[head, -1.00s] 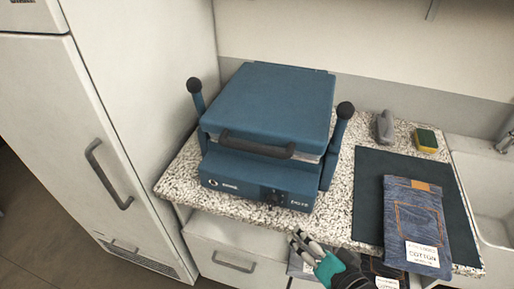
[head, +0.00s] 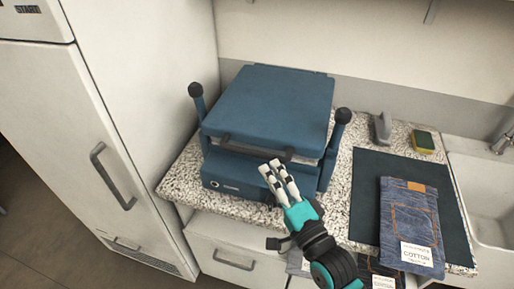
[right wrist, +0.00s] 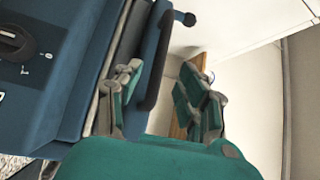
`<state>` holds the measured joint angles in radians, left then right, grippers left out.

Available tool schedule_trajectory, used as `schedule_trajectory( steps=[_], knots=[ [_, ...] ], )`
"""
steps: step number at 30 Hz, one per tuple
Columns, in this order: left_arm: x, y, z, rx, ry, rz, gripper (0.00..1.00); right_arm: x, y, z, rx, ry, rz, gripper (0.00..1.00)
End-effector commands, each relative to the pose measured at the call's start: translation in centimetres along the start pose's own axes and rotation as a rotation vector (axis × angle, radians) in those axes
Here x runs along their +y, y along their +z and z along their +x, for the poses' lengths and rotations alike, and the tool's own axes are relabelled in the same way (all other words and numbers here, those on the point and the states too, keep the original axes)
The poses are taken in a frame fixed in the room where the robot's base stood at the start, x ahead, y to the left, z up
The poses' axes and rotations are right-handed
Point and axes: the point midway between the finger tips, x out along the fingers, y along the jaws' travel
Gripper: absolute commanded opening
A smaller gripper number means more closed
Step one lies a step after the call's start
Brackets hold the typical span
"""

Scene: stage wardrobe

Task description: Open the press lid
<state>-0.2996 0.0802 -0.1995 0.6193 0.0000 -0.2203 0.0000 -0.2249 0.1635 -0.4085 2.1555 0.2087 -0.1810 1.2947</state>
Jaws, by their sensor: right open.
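The blue press (head: 232,173) stands on the speckled counter with its flat blue lid (head: 273,102) down. A dark bar handle (head: 256,147) runs along the lid's front edge. My right gripper (head: 272,167) is open and empty, in front of the press, just below the right part of the handle. In the right wrist view the handle (right wrist: 158,62) lies beyond the open fingers (right wrist: 160,95), and I see no contact. A dial (right wrist: 15,42) on the press front shows at the left there. My left gripper is not in view.
Ball-topped posts (head: 342,116) rise at both sides of the press. To its right are a dark mat (head: 364,190), folded jeans (head: 408,215) with a cotton tag, a grey object (head: 381,127), a sponge (head: 423,142) and a sink (head: 480,175). A white fridge (head: 100,110) stands left.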

Motion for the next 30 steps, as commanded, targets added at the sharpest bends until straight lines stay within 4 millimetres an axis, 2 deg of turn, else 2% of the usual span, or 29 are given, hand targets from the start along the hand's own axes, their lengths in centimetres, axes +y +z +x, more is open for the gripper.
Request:
schedule_trajectory(
  steps=[3, 10, 15, 24, 30],
  knots=[
    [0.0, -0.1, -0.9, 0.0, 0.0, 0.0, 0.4, -0.3, -0.1, 2.8, 0.0, -0.001, -0.002, 0.4],
    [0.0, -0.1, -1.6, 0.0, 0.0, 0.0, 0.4, -0.1, 0.0, 6.3, 0.0, 0.001, -0.003, 0.4],
    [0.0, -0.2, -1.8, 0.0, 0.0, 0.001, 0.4, 0.0, 0.0, 7.4, 0.0, 0.001, -0.001, 0.4],
    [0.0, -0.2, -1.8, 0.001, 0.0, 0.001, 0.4, 0.1, 0.0, 7.5, 0.0, 0.002, -0.001, 0.4],
    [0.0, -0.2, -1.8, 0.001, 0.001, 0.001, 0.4, 0.1, 0.0, 7.5, 0.0, 0.002, -0.002, 0.14]
  ],
)
